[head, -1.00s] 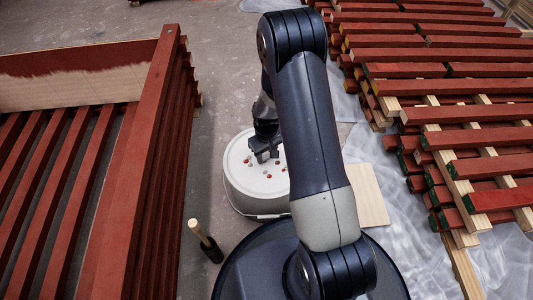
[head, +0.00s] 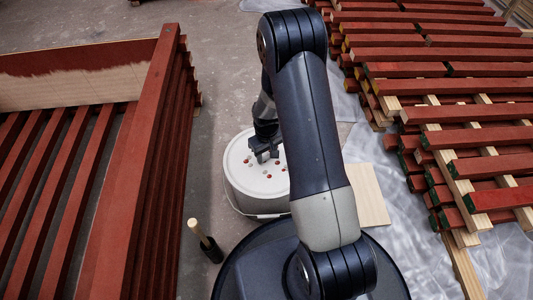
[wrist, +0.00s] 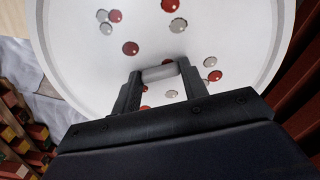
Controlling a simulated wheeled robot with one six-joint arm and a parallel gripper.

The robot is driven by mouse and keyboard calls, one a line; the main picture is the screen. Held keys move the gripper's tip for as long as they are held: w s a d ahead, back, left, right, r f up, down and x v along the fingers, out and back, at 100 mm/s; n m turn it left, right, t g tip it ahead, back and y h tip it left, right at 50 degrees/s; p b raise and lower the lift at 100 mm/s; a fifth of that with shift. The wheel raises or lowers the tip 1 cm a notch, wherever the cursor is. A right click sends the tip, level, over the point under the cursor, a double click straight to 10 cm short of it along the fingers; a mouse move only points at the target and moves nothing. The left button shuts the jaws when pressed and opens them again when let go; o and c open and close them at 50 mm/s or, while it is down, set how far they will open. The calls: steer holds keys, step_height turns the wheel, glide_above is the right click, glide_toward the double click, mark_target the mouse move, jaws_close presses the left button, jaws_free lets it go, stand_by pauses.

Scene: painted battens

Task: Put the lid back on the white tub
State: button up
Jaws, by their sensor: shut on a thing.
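The white tub (head: 243,197) stands on the floor left of my arm, which hides its right side. The white lid (head: 242,175), dotted with red and grey spots, lies over the tub's top. I cannot tell whether it is fully seated. My gripper (head: 265,157) points down at the lid's middle. In the wrist view my gripper (wrist: 160,78) is shut on the lid's pale grey bar handle (wrist: 160,72), with a finger at each end. The lid (wrist: 145,25) fills most of that view, and no tub wall shows there.
A red slatted stack (head: 140,170) rises close on the left. Red-painted battens (head: 450,100) lie on racks at the right, over plastic sheeting (head: 495,255). A pale board (head: 370,197) lies right of the tub.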

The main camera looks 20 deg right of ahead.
steer(key=o, duration=1.2)
steer(key=shift+o, duration=0.3)
steer(key=o, duration=0.4)
steer(key=shift+r+p, duration=2.5)
steer(key=shift+r, duration=1.05)
steer(key=shift+c, duration=0.3)
